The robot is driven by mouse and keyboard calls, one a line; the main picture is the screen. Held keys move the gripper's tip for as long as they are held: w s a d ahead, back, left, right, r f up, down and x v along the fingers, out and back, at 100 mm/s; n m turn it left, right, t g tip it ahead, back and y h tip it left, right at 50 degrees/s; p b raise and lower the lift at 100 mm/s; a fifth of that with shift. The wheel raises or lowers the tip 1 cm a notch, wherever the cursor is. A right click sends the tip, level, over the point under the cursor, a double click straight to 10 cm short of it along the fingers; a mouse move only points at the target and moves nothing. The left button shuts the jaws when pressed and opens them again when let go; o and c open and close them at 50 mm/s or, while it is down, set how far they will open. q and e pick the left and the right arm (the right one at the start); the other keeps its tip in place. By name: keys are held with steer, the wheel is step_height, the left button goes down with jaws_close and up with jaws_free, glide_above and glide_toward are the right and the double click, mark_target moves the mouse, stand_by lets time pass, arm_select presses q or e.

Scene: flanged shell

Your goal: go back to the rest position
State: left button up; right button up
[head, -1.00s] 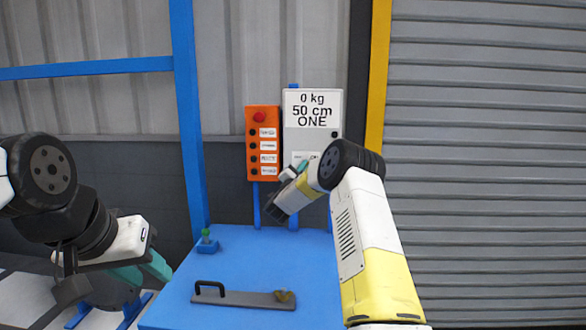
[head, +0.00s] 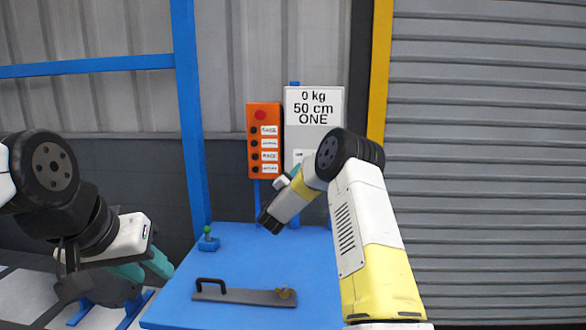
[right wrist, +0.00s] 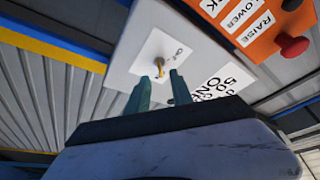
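My left gripper (head: 160,266) is at the left, in front of the blue table's left edge. Its teal fingers are apart and hold nothing that I can see. My right gripper is small and partly hidden by its own wrist in the head view (head: 288,178), in front of the wall boxes. The right wrist view shows its two teal fingers (right wrist: 160,76) apart with a gap between them.
The blue table (head: 240,262) carries a dark plate with a handle (head: 240,295) and a green-topped blue post (head: 208,240). An orange button box (head: 264,140) and a grey sign box (head: 314,120) stand behind it. A grey shutter (head: 490,160) is at the right.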

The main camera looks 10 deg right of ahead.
steer(key=shift+v, duration=1.1)
steer(key=s+a+r+n+y, duration=0.2)
steer(key=a+r+n+y, duration=0.4)
steer(key=r+y, duration=0.25)
steer(key=s+a+r+n+g+y, duration=0.25)
steer(key=s+r+n+y, duration=0.2)
steer(key=s, duration=0.35)
steer(key=s+f+n+g, duration=0.2)
steer(key=s+f+g, duration=0.1)
steer(key=s, duration=1)
steer(key=s+d+f+n+g, duration=0.1)
steer(key=s+f+n+g, duration=0.1)
steer(key=s, duration=1.1)
steer(key=s+f+n+g, duration=0.2)
steer(key=s+f+g, duration=0.2)
steer(key=s, duration=0.9)
steer(key=shift+s+d+f, duration=0.15)
steer(key=shift+d+f, duration=0.2)
steer(key=shift+d, duration=0.05)
